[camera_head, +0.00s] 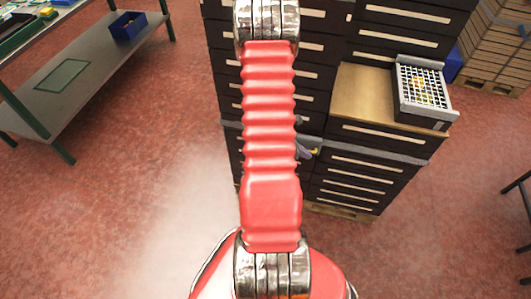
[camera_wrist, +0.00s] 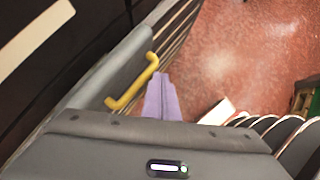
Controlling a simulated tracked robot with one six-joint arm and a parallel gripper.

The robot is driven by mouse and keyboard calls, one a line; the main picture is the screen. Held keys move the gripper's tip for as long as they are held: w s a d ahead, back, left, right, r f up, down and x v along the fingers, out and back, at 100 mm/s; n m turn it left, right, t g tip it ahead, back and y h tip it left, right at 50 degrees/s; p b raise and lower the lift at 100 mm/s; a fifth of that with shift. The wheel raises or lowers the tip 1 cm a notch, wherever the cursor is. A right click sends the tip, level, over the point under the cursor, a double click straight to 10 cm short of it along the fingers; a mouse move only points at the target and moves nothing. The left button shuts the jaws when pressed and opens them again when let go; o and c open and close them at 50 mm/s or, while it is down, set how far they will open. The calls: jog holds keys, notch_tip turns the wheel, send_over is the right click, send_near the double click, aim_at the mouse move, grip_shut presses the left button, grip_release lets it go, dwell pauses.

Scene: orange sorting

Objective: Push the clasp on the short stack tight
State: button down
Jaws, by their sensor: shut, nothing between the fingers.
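The short stack (camera_head: 362,174) of dark drawers stands right of the tall stack, with a grey band (camera_head: 385,153) around it. In the wrist view the grey band (camera_wrist: 112,72) runs diagonally along the dark drawer fronts. A yellow clasp handle (camera_wrist: 135,82) sits on it, standing off the band's face at a slant. My gripper (camera_wrist: 161,78) has its pale purple fingers shut and empty, just right of the handle; I cannot tell if they touch it. In the head view my gripper (camera_head: 304,151) shows small beside my red arm, which hides part of the stacks.
A wire-topped crate (camera_head: 422,93) stands on the short stack's wooden top (camera_head: 362,96). The tall stack (camera_head: 310,45) rises behind my arm. A workbench (camera_head: 75,75) with a blue bin (camera_head: 128,25) is at left. The red floor between is clear.

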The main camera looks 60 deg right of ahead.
jog(key=shift+a, duration=0.1)
jog(key=s+a+r, duration=0.3)
jog(key=a+r, duration=0.5)
jog(key=a, duration=0.1)
jog(key=shift+a+r, duration=0.3)
dwell(0.4)
dwell(0.4)
dwell(0.3)
